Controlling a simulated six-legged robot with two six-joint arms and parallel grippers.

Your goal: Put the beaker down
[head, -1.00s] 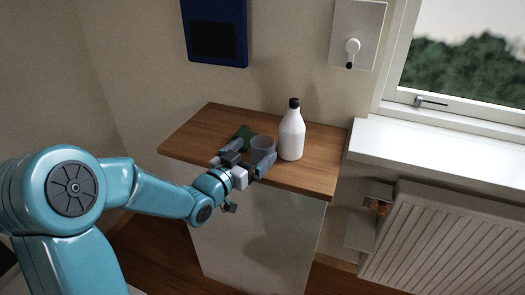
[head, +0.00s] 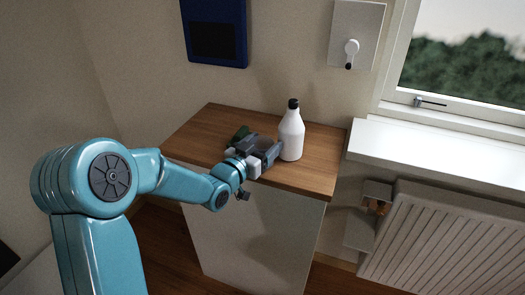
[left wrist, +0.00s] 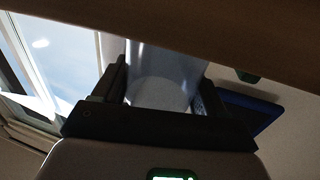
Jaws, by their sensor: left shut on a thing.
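My left gripper (head: 258,145) is over the wooden top of the cabinet (head: 312,178), just left of the white bottle. In the left wrist view, its two dark fingers (left wrist: 160,82) stand on both sides of a clear, greyish beaker (left wrist: 163,62) and are shut on it. In the head view the gripper hides most or all of the beaker. I cannot tell whether the beaker's base touches the wood. My right gripper is not in view.
A white bottle (head: 291,135) with a black cap stands close to the right of my left gripper. A dark green thing (head: 241,132) lies behind the gripper. The wooden top is clear at front right and back left. A windowsill (head: 430,150) and radiator (head: 440,230) are at the right.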

